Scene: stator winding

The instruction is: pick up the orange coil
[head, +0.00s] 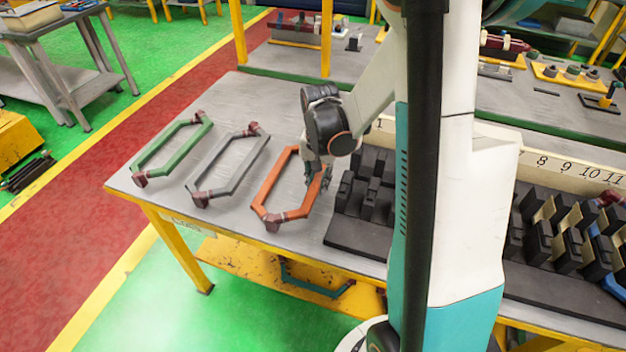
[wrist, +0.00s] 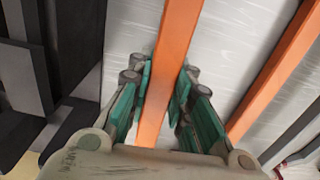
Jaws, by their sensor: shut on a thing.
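The orange coil (head: 275,178) is a long six-sided loop with dark red ends. It lies on the grey workbench (head: 150,187), to the right of a grey coil. My gripper (head: 318,176) is at the coil's right long side, near the black block fixture. In the wrist view the gripper's green-padded fingers (wrist: 163,95) stand on both sides of one orange bar (wrist: 180,35) and are shut on it. The coil's other long bar (wrist: 277,70) shows to the right. My wrist hides part of the coil's upper right in the head view.
A grey coil (head: 213,164) and a green coil (head: 160,143) lie to the left on the bench. A black block fixture (head: 347,236) stands close on the right. A blue-green coil (head: 318,284) lies on the yellow shelf below. Bare bench shows between the coils.

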